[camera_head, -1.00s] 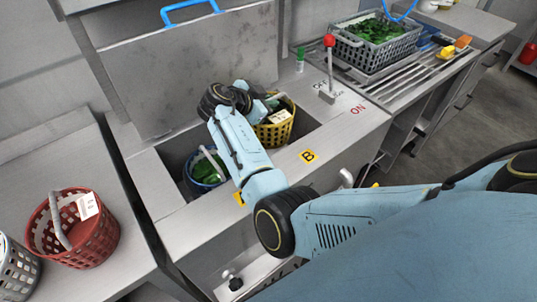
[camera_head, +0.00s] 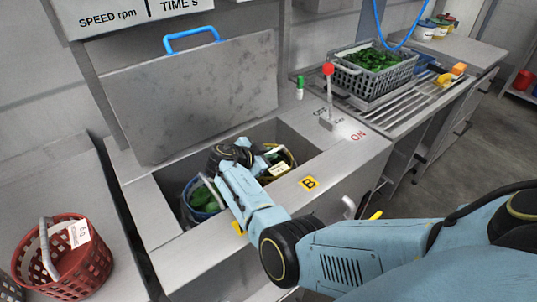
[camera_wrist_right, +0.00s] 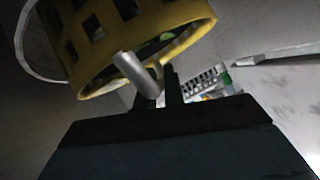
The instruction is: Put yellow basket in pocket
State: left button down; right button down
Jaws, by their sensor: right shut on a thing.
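The yellow basket (camera_head: 290,161), with greens and a white label, is low in the right part of the open washer well (camera_head: 306,145), mostly shadowed and partly behind my right arm. My right gripper (camera_head: 262,163) reaches down into the well and is shut on the basket. In the right wrist view the basket's perforated yellow wall (camera_wrist_right: 130,38) fills the top, with a pale bar at the fingers (camera_wrist_right: 160,88). The exact grip point is partly hidden. Whether the basket touches the well floor cannot be told. My left gripper is not in view.
A blue basket of greens (camera_head: 203,197) sits in the left part of the well. The raised lid (camera_head: 190,95) stands behind. A red-knobbed lever (camera_head: 328,70) is right of the well. A red basket (camera_head: 75,265) stands at left, a grey crate of greens (camera_head: 345,75) at right.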

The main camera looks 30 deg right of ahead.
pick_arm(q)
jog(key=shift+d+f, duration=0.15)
pick_arm(e)
jog(key=shift+w, duration=0.1)
jog(key=c, duration=1.5)
grip_release()
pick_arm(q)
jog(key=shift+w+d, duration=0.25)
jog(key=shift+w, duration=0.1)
pick_arm(e)
jog(key=v, duration=0.7)
jog(key=shift+a+r+p, duration=0.15)
jog(key=shift+a+p, duration=0.05)
jog(key=shift+p, duration=0.1)
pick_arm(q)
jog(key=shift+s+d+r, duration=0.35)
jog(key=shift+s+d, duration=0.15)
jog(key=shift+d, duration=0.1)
